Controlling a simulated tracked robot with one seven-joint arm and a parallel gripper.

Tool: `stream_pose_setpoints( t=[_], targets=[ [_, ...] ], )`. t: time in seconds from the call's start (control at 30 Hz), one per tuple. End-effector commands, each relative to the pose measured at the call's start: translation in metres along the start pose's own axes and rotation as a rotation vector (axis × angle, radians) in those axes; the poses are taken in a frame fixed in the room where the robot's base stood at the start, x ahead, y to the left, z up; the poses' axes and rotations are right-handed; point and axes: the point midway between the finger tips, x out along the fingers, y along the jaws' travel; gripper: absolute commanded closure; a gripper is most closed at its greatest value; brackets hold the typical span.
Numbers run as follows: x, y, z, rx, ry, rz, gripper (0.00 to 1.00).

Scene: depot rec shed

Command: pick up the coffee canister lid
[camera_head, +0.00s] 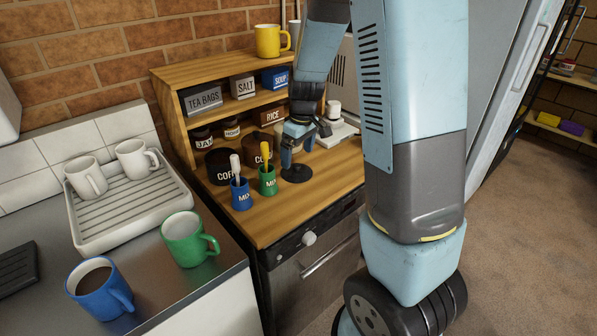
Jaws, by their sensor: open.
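A dark round lid (296,174) lies flat on the wooden counter (312,192), to the right of the green cup. It looks like the coffee canister lid. My gripper (297,152) points down just above it, with its fingers apart and nothing visible between them. I cannot tell whether a fingertip touches the lid. A dark brown canister (222,164) marked "COFF" stands to the left, partly behind the blue cup. A second brown canister (258,146) with lettering starting "CO" stands closer to my gripper, partly hidden by a yellow-handled utensil.
A blue cup (241,196) and a green cup (267,182), each holding a utensil, stand left of the lid. A wooden shelf (214,68) with boxes and jars rises behind. A pale appliance (337,130) is behind my gripper. Counter in front of the lid is clear.

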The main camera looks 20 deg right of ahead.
Motion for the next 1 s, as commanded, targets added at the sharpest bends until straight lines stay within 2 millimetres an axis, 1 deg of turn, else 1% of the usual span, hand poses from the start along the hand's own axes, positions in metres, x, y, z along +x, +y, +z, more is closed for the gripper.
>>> stream_pose_setpoints(
  t=[0.13,0.3,0.43,0.57,0.77,0.8,0.87,1.0],
  targets=[
    [0.011,0.001,0.001,0.000,-0.003,-0.001,0.00],
    [0.033,0.004,0.001,0.001,-0.004,-0.002,0.00],
    [0.046,0.004,0.000,0.001,-0.002,-0.002,0.00],
    [0.051,0.005,0.000,0.000,0.000,0.000,0.00],
    [0.052,0.005,0.000,0.000,0.000,0.000,0.00],
    [0.052,0.005,0.000,0.001,0.000,0.000,0.01],
    [0.052,0.005,0.000,0.001,0.000,0.000,0.07],
    [0.052,0.005,0.000,0.001,0.000,0.000,0.20]
  ],
)
